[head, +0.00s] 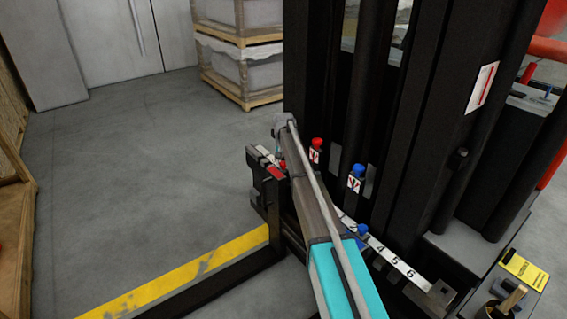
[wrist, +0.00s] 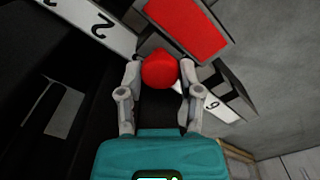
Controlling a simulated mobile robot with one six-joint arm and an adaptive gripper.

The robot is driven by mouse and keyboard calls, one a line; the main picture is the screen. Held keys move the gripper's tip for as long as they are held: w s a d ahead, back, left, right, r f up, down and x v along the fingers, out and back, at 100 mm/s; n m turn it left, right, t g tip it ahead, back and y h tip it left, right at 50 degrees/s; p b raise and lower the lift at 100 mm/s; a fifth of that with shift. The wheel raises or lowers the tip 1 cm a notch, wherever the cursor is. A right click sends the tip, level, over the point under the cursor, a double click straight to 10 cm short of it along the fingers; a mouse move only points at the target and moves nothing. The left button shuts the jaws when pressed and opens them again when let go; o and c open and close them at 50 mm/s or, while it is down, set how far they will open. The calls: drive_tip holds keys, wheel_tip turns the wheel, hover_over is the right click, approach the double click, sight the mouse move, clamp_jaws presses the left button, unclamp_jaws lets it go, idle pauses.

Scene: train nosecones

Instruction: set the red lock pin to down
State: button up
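The red lock pin shows in the wrist view as a round red knob (wrist: 160,71) between my two fingertips. In the head view a small red knob (head: 282,164) shows beside my arm, near a red plate (head: 275,172) on a black bracket. My gripper (wrist: 160,68) is open around the knob, one finger on each side. The left fingertip looks very close to it and a narrow gap shows at the right; contact is unclear. The pin's shaft is hidden below the knob. In the head view my arm mostly hides the gripper.
Another red knob (head: 318,142) and a blue knob (head: 357,169) with arrow labels stand right of my arm. A lower blue knob (head: 362,230) sits by a numbered white strip (head: 394,262). Black columns (head: 425,120) rise close on the right. Open floor (head: 130,170) lies left.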

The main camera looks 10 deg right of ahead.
drive_tip(key=o, duration=0.5)
drive_tip(key=shift+f, duration=0.1)
drive_tip(key=shift+c, duration=0.2)
wheel_tip(320, 180, up, 18)
drive_tip(key=p, duration=1.8)
drive_tip(key=s+r+n+p, duration=0.1)
drive_tip(key=s+r+p, duration=0.2)
drive_tip(key=s, duration=0.8)
drive_tip(key=s+r+n+p, duration=0.1)
drive_tip(key=s+r+p, duration=0.2)
drive_tip(key=s, duration=0.8)
drive_tip(key=shift+s+a+r+p, duration=0.25)
drive_tip(key=shift+s+r+p, duration=0.1)
drive_tip(key=shift+s, duration=0.05)
drive_tip(key=shift+s, duration=0.1)
drive_tip(key=s+r+n+p, duration=0.1)
drive_tip(key=s+r+p, duration=0.2)
drive_tip(key=s, duration=0.7)
drive_tip(key=s+r+p, duration=0.4)
drive_tip(key=s, duration=0.7)
drive_tip(key=shift+n, duration=0.4)
drive_tip(key=shift+a, duration=0.1)
